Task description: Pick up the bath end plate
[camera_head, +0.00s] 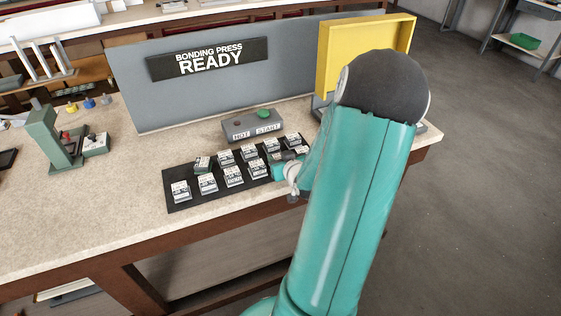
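Several small end plates with white labels, such as one at the near left (180,191), stand in two rows on a black mat (212,199) on the bench. The labels are too small to read, so I cannot tell which one is the bath end plate. My gripper (282,171) is low over the right part of the mat, close to the plates there. My teal arm partly hides it and the mat's right end. Whether its fingers are apart or hold anything is not clear.
A grey box with a green button (254,125) stands behind the mat, before a grey panel (215,75) reading "BONDING PRESS READY". A yellow frame (340,55) stands at the right behind my arm. A green press (50,140) stands at the left.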

